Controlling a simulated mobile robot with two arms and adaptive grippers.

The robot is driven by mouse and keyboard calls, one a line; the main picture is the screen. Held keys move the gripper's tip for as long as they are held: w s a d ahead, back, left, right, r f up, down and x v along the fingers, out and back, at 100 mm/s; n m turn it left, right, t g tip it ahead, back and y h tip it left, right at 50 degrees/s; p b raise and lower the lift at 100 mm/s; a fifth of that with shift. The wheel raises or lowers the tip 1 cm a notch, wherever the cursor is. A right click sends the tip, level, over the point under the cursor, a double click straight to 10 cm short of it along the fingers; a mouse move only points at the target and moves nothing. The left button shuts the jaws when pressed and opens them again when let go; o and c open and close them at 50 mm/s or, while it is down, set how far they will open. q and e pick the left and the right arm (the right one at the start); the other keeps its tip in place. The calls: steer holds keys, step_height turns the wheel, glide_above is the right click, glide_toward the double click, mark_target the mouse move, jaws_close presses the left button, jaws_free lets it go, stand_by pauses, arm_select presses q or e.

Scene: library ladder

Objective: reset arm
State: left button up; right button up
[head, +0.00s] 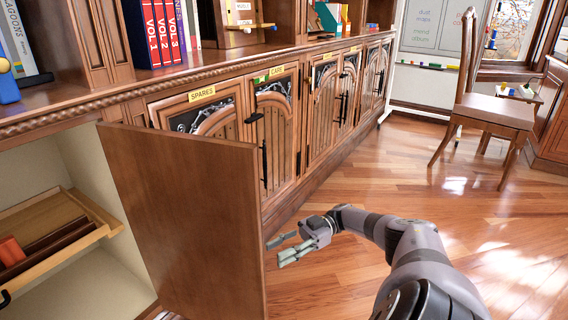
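My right gripper (287,248) is in the middle of the head view, at the end of my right arm, which comes in from the lower right. Its two fingers point left and stand apart with nothing between them. It is over the wood floor, just right of the free edge of an open cabinet door (190,215). A small gap seems to lie between fingers and door, though depth is hard to judge. My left gripper does not show.
Inside the open cabinet at left is a pull-out wooden tray (62,258) with a reddish block (11,251). Closed cabinets carry "SPARES" (201,94) and "CARE" labels. A wooden chair (490,105) stands at upper right. The floor (340,285) around my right arm is clear.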

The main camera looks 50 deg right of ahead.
steer(key=shift+s+d, duration=0.25)
steer(key=shift+d, duration=0.3)
stand_by(0.4)
